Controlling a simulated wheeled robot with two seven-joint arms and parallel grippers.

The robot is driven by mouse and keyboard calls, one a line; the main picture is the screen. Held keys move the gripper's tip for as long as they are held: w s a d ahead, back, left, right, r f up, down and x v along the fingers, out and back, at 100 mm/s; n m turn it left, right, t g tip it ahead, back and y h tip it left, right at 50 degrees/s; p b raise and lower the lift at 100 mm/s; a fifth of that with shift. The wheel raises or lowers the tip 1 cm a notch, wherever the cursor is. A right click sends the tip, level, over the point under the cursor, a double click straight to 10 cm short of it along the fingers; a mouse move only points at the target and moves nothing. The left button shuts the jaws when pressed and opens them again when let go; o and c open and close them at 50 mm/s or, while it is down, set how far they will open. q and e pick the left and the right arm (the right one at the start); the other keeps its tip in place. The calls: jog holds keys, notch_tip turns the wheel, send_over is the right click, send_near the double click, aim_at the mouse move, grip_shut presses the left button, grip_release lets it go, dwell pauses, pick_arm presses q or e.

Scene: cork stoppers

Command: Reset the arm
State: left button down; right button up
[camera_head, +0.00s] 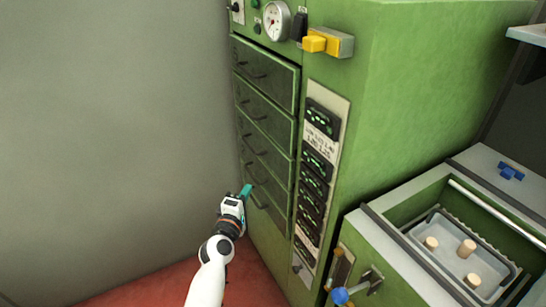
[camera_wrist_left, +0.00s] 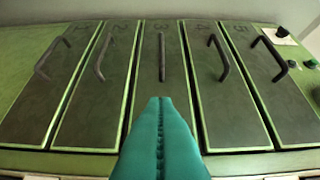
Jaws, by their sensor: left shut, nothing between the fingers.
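My left gripper (camera_head: 246,191) has teal fingers and is shut with nothing between them. In the head view it is low in front of the green cabinet's stack of dark drawers (camera_head: 266,118), near the lowest ones. In the left wrist view the shut fingers (camera_wrist_left: 160,125) point at the middle drawer, with its dark bar handle (camera_wrist_left: 162,57) beyond the tips. The drawers look shut, and the fingers appear apart from the handles. My right gripper is not in view.
A green bin with a grey tray (camera_head: 440,259) holding cork stoppers (camera_head: 466,248) stands at the lower right. A blue-tipped lever (camera_head: 341,295) sticks out below it. A yellow switch (camera_head: 328,42) and a gauge (camera_head: 276,20) are up high. A bare grey wall (camera_head: 110,130) is at left.

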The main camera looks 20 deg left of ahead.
pick_arm(q)
jog(key=s+d+f+m+g+h+p, duration=0.1)
jog(key=s+d+f+m+g, duration=0.3)
jog(key=f, duration=0.6)
jog(key=s+d+f+m+g+h+p, duration=0.1)
jog(key=s+f+m, duration=0.3)
jog(key=f, duration=0.5)
jog(key=s+d+f+m+g+h+p, duration=0.1)
jog(key=s+d+f+m+g, duration=0.15)
jog(key=s+f, duration=0.55)
jog(key=s+a+f+m+g, duration=0.1)
jog(key=s+f+m+g, duration=0.2)
jog(key=s+f, duration=0.3)
jog(key=s+a+f+m+g+y+p, duration=0.1)
jog(key=s+f+m+g, duration=0.2)
jog(key=s, duration=1.4)
jog(key=s+a+f+m+g+p, duration=0.1)
jog(key=s+f+m+g, duration=0.2)
jog(key=s+f+m, duration=0.2)
jog(key=s+f, duration=0.3)
jog(key=s, duration=0.3)
jog(key=shift+s+a+f, duration=0.15)
jog(key=shift+s+f, duration=0.2)
jog(key=shift+g, duration=0.25)
